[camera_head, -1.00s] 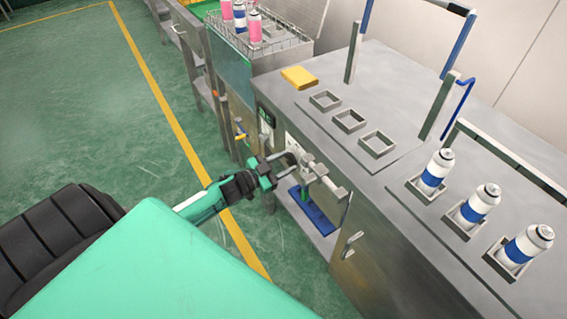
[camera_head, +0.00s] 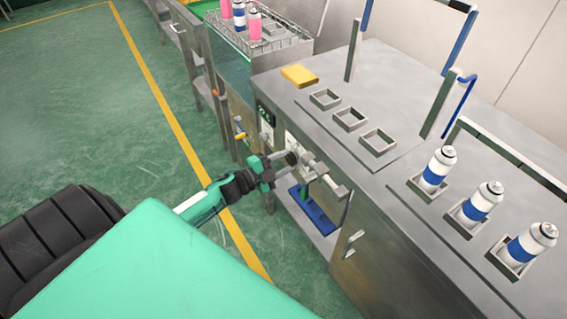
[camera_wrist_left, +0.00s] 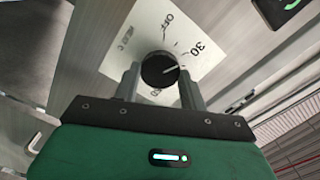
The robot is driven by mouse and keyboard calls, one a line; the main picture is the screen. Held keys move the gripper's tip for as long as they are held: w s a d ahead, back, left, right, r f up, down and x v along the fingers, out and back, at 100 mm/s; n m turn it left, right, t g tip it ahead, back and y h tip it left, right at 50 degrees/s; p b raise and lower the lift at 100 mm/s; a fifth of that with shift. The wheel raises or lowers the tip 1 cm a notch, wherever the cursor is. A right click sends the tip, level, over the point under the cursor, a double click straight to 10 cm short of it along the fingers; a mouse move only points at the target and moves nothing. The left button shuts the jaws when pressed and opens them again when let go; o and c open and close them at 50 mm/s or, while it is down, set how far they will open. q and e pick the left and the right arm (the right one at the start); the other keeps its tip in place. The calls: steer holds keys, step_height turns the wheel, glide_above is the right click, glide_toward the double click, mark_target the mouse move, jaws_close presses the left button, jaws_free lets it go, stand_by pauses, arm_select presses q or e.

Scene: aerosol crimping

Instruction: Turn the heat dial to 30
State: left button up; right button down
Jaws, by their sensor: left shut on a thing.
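The heat dial (camera_wrist_left: 160,69) is a round black knob on a white plate (camera_wrist_left: 143,38) marked OFF, 30 and other figures. Its white pointer line points right and slightly up, roughly toward the 30. In the left wrist view, my left gripper (camera_wrist_left: 161,84) has one finger on each side of the knob and is shut on it. In the head view, my left gripper (camera_head: 284,158) is at the front face of the steel bench (camera_head: 400,215), where its fingers partly hide the dial. My right gripper is not in view.
A small dark panel with a green sign (camera_head: 265,115) is left of the dial. A blue pedal (camera_head: 313,209) sits low below it. The green floor at left is clear.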

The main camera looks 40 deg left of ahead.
arm_select(q)
steer(key=shift+m, duration=0.4)
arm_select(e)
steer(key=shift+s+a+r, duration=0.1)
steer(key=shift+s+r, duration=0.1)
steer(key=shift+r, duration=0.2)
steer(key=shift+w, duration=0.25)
arm_select(q)
steer(key=o, duration=1)
steer(key=shift+c, duration=0.2)
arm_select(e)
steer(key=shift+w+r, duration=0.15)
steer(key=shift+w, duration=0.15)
